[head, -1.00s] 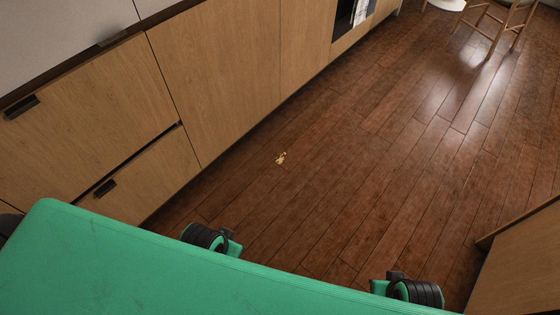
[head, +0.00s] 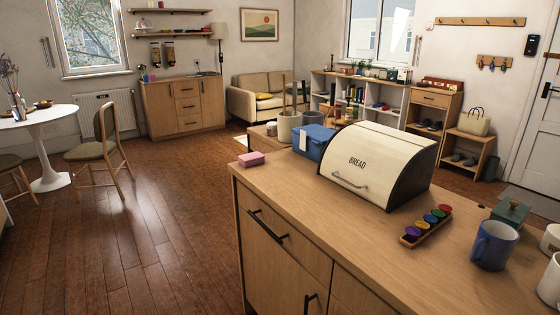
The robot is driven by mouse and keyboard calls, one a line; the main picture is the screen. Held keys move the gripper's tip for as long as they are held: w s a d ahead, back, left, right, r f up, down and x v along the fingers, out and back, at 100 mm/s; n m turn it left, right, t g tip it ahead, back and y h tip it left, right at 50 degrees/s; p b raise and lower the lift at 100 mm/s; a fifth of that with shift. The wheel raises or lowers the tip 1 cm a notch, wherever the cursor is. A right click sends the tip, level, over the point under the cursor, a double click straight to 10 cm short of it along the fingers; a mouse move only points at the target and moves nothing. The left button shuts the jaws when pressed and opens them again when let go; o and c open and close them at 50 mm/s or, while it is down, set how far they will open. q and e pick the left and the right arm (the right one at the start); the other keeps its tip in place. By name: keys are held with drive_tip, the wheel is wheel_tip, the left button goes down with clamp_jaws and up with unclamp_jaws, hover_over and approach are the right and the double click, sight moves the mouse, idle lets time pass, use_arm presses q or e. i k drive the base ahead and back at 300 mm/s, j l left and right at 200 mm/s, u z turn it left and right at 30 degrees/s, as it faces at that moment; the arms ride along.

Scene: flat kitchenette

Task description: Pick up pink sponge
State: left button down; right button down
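A cream bread box (head: 376,160) and a blue box (head: 312,141) stand right of the sponge on the counter (head: 300,195). A rack of coloured pods (head: 427,226) and a blue mug (head: 493,245) stand nearer. The floor (head: 130,235) left of the counter is clear.

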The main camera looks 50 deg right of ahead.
sight(247, 160)
drive_tip(key=z, duration=1.45)
